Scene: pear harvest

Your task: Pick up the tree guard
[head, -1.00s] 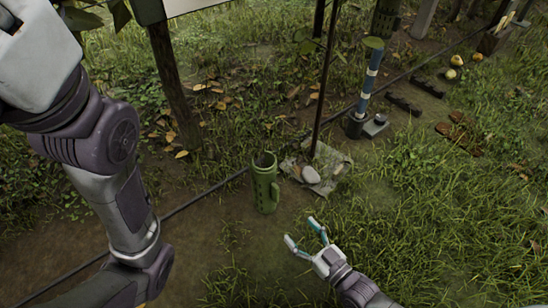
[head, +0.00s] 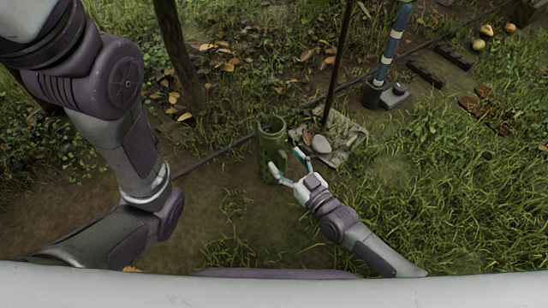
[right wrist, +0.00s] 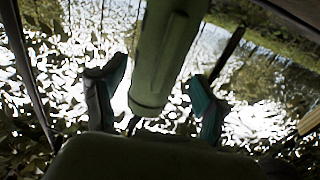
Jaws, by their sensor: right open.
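The tree guard is a green, hollow, slotted cylinder (head: 270,143) standing upright on the bare soil left of centre in the head view. My right gripper (head: 288,163) is open at the guard's right and near side, its fingertips close to the wall. In the right wrist view, the guard (right wrist: 165,50) rises between the two spread teal-tipped fingers of the right gripper (right wrist: 157,100), with a gap on each side. I cannot tell whether either finger touches it. My left arm crosses the left side of the head view, but its gripper is out of sight.
A thin trunk (head: 337,65) rises from a stone-weighted mat (head: 350,135) just right of the guard. A dark hose (head: 210,158) runs behind it. A blue-white banded post (head: 393,45) stands farther right. Open grass (head: 450,200) lies to the right.

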